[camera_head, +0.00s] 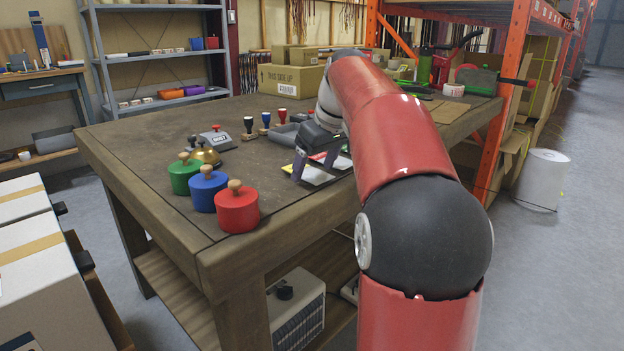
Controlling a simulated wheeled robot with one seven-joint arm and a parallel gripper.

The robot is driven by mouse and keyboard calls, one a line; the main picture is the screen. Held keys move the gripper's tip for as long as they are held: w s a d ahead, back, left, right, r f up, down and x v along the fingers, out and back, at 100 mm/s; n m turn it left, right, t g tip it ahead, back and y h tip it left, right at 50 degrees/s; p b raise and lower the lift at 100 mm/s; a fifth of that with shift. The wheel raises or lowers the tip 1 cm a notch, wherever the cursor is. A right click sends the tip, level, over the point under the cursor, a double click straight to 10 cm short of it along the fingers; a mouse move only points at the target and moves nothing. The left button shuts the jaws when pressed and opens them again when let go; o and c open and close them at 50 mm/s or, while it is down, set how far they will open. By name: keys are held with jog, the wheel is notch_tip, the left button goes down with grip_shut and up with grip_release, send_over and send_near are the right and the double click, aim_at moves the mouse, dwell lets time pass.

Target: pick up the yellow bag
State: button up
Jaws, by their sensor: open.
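My gripper (314,170) is open above the near right part of the wooden workbench (140,135), its fingers pointing down. Flat packets with pale faces (318,176) lie on the bench under and beside the fingers. A small yellow-green edge (289,170) shows at the left finger, and a bit of red shows between the fingers. I cannot tell whether the yellow-green edge is the yellow bag; my gripper and arm hide much of this spot. I see nothing held between the fingers.
Green (184,176), blue (207,190) and red (238,209) round containers with wooden knobs stand at the bench's near edge. A gold bell (207,155), a grey device (217,139) and several stamps (265,122) stand behind. Cardboard boxes (290,80) stand farther back.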

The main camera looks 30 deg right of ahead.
aim_at(314, 171)
jog(key=shift+w+f, duration=0.1)
jog(key=shift+f, duration=0.2)
jog(key=shift+c, duration=0.4)
jog(key=c, duration=1)
jog(key=shift+r, duration=0.1)
jog(key=shift+r+p, duration=3.5)
jog(key=shift+r, duration=6.4)
